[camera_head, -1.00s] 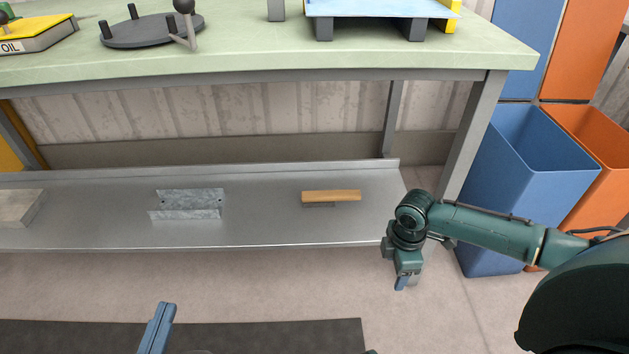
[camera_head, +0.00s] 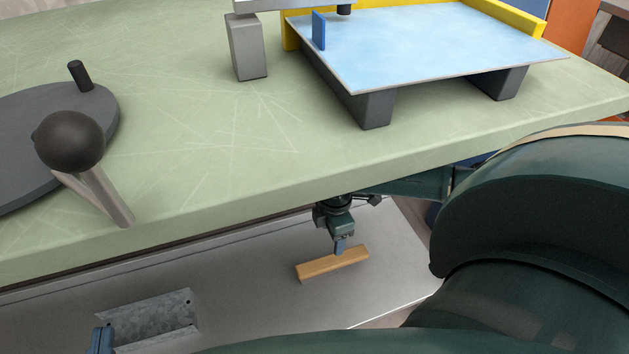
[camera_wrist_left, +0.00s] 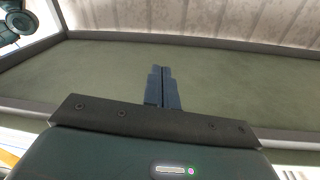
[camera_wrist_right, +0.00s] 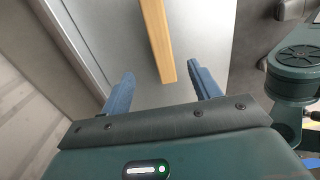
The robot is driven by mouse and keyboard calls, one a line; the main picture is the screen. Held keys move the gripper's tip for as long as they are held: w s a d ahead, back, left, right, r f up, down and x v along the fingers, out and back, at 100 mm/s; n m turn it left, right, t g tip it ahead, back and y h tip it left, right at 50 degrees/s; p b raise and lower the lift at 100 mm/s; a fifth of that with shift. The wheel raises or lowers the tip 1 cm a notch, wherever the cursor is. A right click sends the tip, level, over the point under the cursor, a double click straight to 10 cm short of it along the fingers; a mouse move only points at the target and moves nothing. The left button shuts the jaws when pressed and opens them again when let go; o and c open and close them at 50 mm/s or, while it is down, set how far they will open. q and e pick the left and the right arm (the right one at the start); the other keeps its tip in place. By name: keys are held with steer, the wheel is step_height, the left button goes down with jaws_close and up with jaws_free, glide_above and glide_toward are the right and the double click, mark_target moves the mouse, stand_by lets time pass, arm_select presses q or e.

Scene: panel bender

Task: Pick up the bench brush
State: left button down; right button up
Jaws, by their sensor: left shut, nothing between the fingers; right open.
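The bench brush (camera_head: 332,264) lies on the grey metal shelf (camera_head: 245,300) under the bench, its wooden handle showing. Its bristles are not visible. My right gripper (camera_head: 340,246) is just above the handle in the head view. In the right wrist view, the brush handle (camera_wrist_right: 157,40) runs between the two spread blue fingers of my right gripper (camera_wrist_right: 161,76), which is open and empty. Contact cannot be told.
The green bench top (camera_head: 220,160) overhangs the shelf above my right arm. A galvanized bracket (camera_head: 152,318) lies on the shelf left of the brush. A round dark plate (camera_head: 60,130) with a knobbed lever and a blue sheet (camera_head: 410,40) on grey blocks are on the bench.

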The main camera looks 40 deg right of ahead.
step_height(320, 180, down, 7)
steer(key=b, duration=0.2)
steer(key=shift+s+r+b, duration=0.15)
steer(key=shift+r+b, duration=0.05)
steer(key=shift+b, duration=0.2)
steer(key=shift+f, duration=0.55)
steer(key=f+b, duration=0.2)
steer(key=a+f+b, duration=0.1)
steer(key=f, duration=0.1)
steer(key=shift+w+f+b, duration=0.2)
steer(key=shift+f+b, duration=0.15)
steer(key=shift+f, duration=0.3)
steer(key=shift+r, duration=0.1)
arm_select(q)
steer(key=shift+d+f+t+h, duration=0.15)
steer(key=shift+d+t+h, duration=0.35)
steer(key=shift+d+h, duration=0.4)
arm_select(e)
steer(key=c, duration=1.1)
